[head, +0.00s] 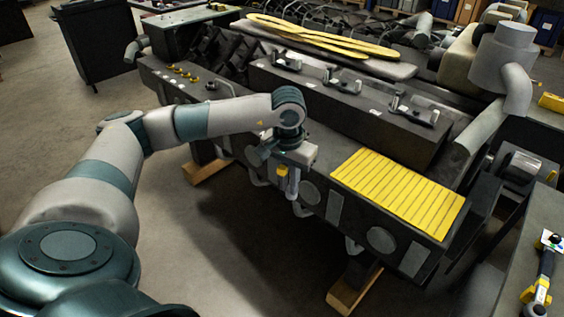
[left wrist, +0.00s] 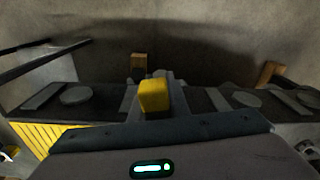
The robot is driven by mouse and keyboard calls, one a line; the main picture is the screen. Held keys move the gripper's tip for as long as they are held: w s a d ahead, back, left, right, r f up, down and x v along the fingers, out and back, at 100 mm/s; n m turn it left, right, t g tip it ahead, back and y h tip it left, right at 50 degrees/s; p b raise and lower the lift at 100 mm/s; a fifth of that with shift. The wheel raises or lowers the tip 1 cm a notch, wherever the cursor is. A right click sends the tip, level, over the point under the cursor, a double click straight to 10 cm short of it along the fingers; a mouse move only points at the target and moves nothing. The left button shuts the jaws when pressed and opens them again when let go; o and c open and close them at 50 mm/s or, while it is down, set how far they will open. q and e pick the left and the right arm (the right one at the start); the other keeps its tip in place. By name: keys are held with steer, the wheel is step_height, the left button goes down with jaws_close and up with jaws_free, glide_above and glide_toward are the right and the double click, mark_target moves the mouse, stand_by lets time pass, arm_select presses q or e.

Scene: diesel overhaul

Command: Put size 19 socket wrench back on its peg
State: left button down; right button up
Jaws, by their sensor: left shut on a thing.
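My left gripper (head: 289,172) is held out in front of the engine's side, over open floor. It is shut on a tool with a yellow part (head: 282,169), which I take to be the socket wrench; its size mark cannot be read. A grey shaft hangs below the gripper. In the left wrist view the yellow end (left wrist: 154,95) shows between the fingers. No peg can be made out in either view. My right gripper is not in view.
The large dark engine block (head: 340,120) fills the middle, with a yellow ribbed step (head: 398,192) on its near right. A bench (head: 525,240) at the right edge holds a yellow and black tool (head: 541,284). Wooden blocks (head: 354,290) support the engine.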

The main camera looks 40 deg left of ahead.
arm_select(q)
steer(key=s+d+f+m+b, duration=0.1)
steer(key=s+d+f+b, duration=0.2)
steer(key=s+d+f, duration=0.9)
steer(key=d+f, duration=0.2)
steer(key=d, duration=0.3)
steer(key=shift+s+f, duration=0.35)
